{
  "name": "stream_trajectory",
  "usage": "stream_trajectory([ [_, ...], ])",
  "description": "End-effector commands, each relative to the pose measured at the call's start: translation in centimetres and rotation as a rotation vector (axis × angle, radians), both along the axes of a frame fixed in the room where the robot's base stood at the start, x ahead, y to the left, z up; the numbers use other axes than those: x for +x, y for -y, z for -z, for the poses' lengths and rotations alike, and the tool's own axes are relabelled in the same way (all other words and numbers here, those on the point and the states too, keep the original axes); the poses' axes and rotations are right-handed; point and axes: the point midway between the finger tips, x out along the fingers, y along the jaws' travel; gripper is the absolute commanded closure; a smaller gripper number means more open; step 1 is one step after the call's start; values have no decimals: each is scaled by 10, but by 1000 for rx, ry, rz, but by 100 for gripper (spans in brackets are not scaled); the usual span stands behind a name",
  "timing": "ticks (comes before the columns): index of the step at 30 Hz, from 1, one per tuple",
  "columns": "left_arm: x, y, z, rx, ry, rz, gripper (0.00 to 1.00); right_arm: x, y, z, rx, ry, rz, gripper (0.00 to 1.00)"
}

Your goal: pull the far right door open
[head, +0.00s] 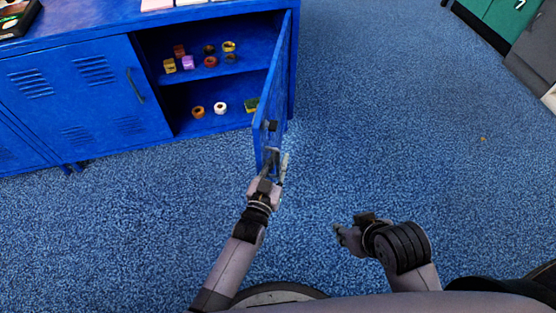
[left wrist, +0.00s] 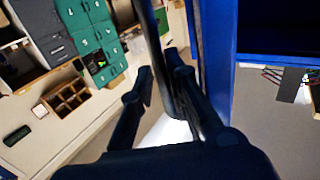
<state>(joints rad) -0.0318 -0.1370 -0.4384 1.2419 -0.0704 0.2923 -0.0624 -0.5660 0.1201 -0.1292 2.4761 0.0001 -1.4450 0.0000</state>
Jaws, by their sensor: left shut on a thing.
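The far right door (head: 270,105) of the blue cabinet stands swung open, roughly square to the cabinet front, and shows nearly edge-on. My left gripper (head: 274,165) is at the door's free edge, shut on its handle. In the left wrist view the dark handle bar (left wrist: 155,45) runs between the two fingers of the left gripper (left wrist: 163,80), beside the blue door (left wrist: 216,60). Part of the handle is hidden by the fingers. My right gripper (head: 346,236) hangs over the carpet, apart from the door; its finger gap is not clear.
The open compartment has a shelf (head: 225,77) with several small rolls and blocks. A closed door (head: 92,90) with a handle is left of it. Blue carpet (head: 400,130) is clear in front and right. Green and grey units (head: 495,22) stand at top right.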

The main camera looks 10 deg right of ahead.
Motion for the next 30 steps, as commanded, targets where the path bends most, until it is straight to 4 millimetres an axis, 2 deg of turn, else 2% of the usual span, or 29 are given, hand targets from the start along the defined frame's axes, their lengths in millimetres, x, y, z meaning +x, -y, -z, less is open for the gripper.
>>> stream_trajectory([
  [1, 1, 10, -6, -3, 9, 16, 100, 0, -1, 0, 1, 1, 0, 72],
  [2, 1, 10, -6, -3, 9, 16, 85, 0, -1, 0, 3, 1, 1, 72],
  [3, 1, 10, -6, -4, 8, 16, 82, 0, -1, 0, 3, 2, 1, 72],
  [22, -1, 4, -7, -4, 11, 9, 82, -1, -1, 1, 1, -2, -3, 72],
  [26, -18, -4, -4, -3, 8, 10, 82, -1, -1, 1, 1, -1, -2, 72],
  [30, -46, -17, -2, -2, 4, 11, 82, -1, -1, 1, 2, 0, -1, 72],
])
